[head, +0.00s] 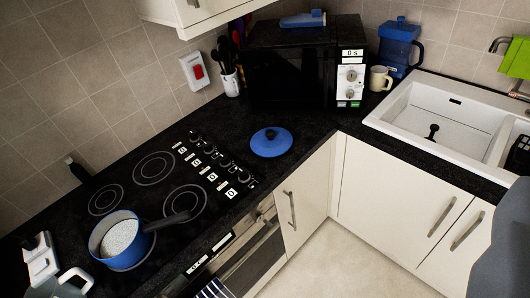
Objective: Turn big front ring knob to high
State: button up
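The black hob (140,200) lies in the worktop at the left. A slanted row of dark control knobs (222,160) runs along its right side, with small white labels beside them. The knobs are too small for me to read their settings or tell which serves which ring. A large bare ring (185,203) is at the front right of the hob, near the oven side. A blue saucepan (118,238) with pale contents stands at the front left and hides the ring under it; its dark handle points right. I see no gripper fingers in this view.
A blue lid (271,141) lies on the worktop right of the knobs. A microwave (305,65), utensil pot (231,82) and mug (380,78) stand behind. The white sink (440,115) is at right. A grey shape at the lower right edge may be mine. Open floor (345,265) lies in front.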

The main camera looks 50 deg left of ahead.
aim_at(244, 177)
jog(key=u, duration=0.4)
jog(key=i, duration=1.15)
jog(key=u, duration=0.65)
